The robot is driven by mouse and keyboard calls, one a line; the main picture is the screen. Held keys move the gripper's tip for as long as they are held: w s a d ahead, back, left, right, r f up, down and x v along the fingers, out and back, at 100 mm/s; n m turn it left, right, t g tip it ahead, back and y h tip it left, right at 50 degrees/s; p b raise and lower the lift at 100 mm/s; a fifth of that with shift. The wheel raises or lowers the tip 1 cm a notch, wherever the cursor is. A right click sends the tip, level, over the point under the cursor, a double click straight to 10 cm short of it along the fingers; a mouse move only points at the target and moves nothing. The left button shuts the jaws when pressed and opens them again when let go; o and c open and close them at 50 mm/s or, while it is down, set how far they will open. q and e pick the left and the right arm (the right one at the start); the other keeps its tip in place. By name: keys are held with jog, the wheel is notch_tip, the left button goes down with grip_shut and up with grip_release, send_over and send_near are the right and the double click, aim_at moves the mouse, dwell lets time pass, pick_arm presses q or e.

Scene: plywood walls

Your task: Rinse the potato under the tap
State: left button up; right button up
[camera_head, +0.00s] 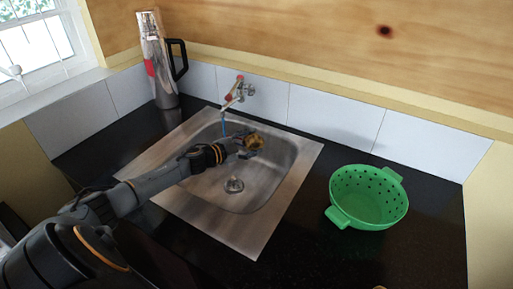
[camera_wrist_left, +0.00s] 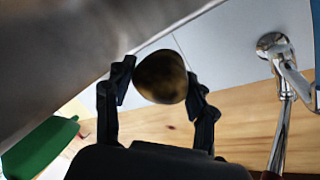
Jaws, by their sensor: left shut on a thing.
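The brown potato (camera_head: 253,142) is held over the steel sink (camera_head: 275,190), in its back part. My left gripper (camera_head: 246,147) is shut on it, reaching in from the left. In the left wrist view the potato (camera_wrist_left: 161,78) sits between the two black fingers (camera_wrist_left: 158,88). The tap (camera_wrist_left: 284,75) also shows at the right of the left wrist view. My right gripper is not in view.
A green colander (camera_head: 367,198) with two handles stands on the black counter (camera_head: 300,250) right of the sink. A steel flask (camera_head: 158,65) with a black handle stands at the back left. The tiled wall (camera_head: 330,115) closes off the back. The drain (camera_head: 233,185) is uncovered.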

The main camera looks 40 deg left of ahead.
aim_at(245, 140)
pick_arm(q)
jog(key=a+b, duration=0.2)
jog(key=a+f+b, duration=0.1)
jog(key=shift+w+a+f, duration=0.1)
jog(key=shift+w+a, duration=0.15)
jog(key=shift+w, duration=0.1)
jog(key=w+a+f+b, duration=0.1)
jog(key=a+b, duration=0.5)
jog(key=a, duration=0.2)
jog(key=shift+b, duration=0.3)
jog(key=shift+w+d, duration=0.1)
jog(key=shift+w, duration=0.05)
jog(key=shift+w+d+f+p, duration=0.1)
jog(key=shift+w+d+p, duration=0.25)
jog(key=shift+p, duration=0.05)
jog(key=shift+s+a, duration=0.15)
jog(key=shift+s+a, duration=0.3)
jog(key=shift+a, duration=0.05)
jog(key=shift+w+d, duration=0.1)
dwell(0.4)
